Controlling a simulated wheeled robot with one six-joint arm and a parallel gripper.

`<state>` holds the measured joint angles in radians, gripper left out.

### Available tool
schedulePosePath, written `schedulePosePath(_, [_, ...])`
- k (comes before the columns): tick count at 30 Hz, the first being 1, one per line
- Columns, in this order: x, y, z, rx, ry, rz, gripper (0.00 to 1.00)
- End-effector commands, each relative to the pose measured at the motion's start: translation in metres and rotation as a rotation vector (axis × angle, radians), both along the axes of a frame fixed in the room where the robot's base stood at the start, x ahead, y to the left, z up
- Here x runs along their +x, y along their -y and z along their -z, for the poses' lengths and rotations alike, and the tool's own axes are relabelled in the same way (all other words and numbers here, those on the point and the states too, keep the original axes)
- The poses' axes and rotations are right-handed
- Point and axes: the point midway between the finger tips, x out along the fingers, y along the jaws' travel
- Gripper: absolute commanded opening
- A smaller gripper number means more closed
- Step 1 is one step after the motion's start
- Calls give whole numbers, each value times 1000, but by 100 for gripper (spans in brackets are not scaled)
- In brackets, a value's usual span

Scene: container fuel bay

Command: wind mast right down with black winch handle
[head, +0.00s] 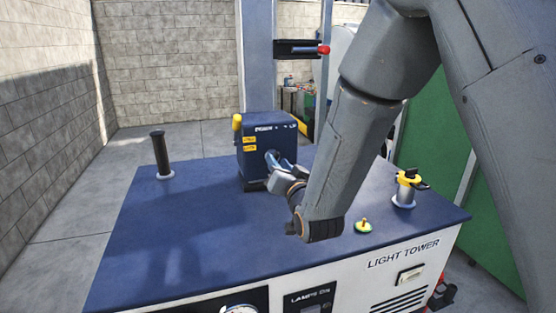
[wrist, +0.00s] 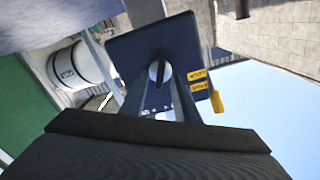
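The winch is a dark blue box (head: 268,150) with yellow labels, standing on the blue top of the light tower cabinet (head: 190,225). It also shows in the wrist view (wrist: 135,50). My gripper (head: 272,160) reaches its front face from the right. In the wrist view my fingertips (wrist: 162,74) are close together around or in front of a small round grey part on that face. I cannot tell whether they grip it. No black winch handle shows clearly at the winch; my gripper covers that spot. A grey mast column (head: 257,60) rises behind the box.
A black upright cylinder (head: 160,155) stands on the left of the cabinet top. A yellow-topped fitting (head: 408,187) and a small green-and-yellow knob (head: 363,226) are at right. A red-tipped part (head: 323,49) sits on a black bracket behind. Block walls enclose the back and left.

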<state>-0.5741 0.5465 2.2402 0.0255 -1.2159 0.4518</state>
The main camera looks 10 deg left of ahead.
Motion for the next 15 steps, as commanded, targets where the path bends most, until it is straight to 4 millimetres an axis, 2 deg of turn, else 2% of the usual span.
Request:
schedulePosePath(11, [7,-4,0,0,0,0,28])
schedulePosePath(15, [7,-4,0,0,0,0,8])
